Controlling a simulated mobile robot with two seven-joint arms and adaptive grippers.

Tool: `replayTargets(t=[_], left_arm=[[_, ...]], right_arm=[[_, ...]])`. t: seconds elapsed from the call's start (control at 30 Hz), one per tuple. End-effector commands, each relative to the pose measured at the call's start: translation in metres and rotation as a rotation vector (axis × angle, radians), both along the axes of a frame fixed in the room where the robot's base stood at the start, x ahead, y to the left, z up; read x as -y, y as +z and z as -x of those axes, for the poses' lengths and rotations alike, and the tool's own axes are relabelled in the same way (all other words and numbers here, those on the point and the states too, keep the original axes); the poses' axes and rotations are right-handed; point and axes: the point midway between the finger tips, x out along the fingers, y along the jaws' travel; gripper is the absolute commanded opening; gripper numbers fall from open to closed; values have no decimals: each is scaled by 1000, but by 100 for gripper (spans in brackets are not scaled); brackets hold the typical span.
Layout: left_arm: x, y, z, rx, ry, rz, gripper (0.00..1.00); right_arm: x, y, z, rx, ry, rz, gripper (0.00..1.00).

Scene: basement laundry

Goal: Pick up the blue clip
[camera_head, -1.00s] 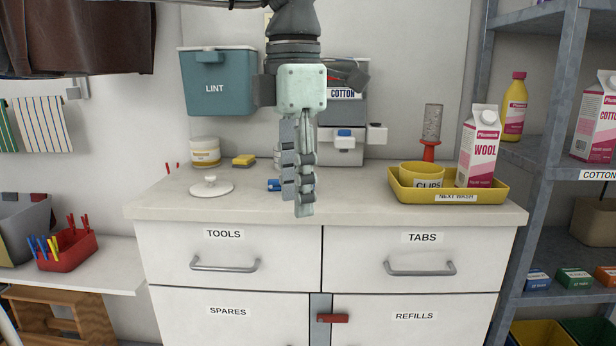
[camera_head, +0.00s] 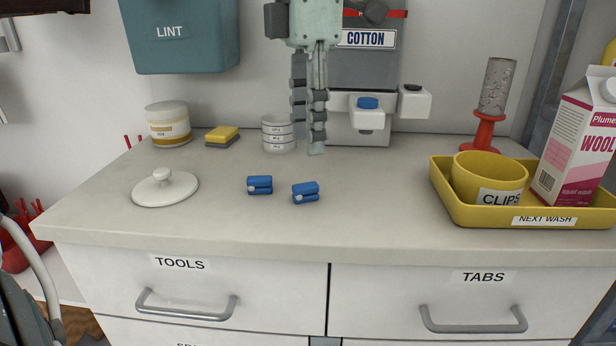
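Two blue clips lie on the pale countertop (camera_head: 225,220): a left one (camera_head: 259,185) and a right one (camera_head: 305,192), a short gap apart. My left gripper (camera_head: 309,148) hangs fingers-down from the top of the camera_head view, in front of the grey COTTON dispenser. Its fingertips show above the right clip in the picture, apart from both clips. The fingers are seen nearly edge-on and overlap, so their opening is unclear. No clip shows between them. My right gripper is not in view.
A white lid (camera_head: 165,188), a jar (camera_head: 168,125), a yellow sponge (camera_head: 222,134) and stacked white tins (camera_head: 278,135) stand left and behind. A yellow tray (camera_head: 450,207) at right holds the CLIPS tub (camera_head: 489,178) and WOOL carton (camera_head: 578,140). The counter front is clear.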

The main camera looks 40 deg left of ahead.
Motion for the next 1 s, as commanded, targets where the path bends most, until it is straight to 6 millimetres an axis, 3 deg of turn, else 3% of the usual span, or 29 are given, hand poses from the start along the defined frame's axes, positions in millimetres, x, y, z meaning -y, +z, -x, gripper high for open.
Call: replayTargets(t=[0.6, 0.87, 1.0], left_arm=[[-4, -73, 0, -2, 1, 1, 40], [-4, -78, 0, 1, 2, 1, 40], [-4, -77, 0, 1, 2, 1, 26]], right_arm=[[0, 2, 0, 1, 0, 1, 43], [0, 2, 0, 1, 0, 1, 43], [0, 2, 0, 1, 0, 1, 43]])
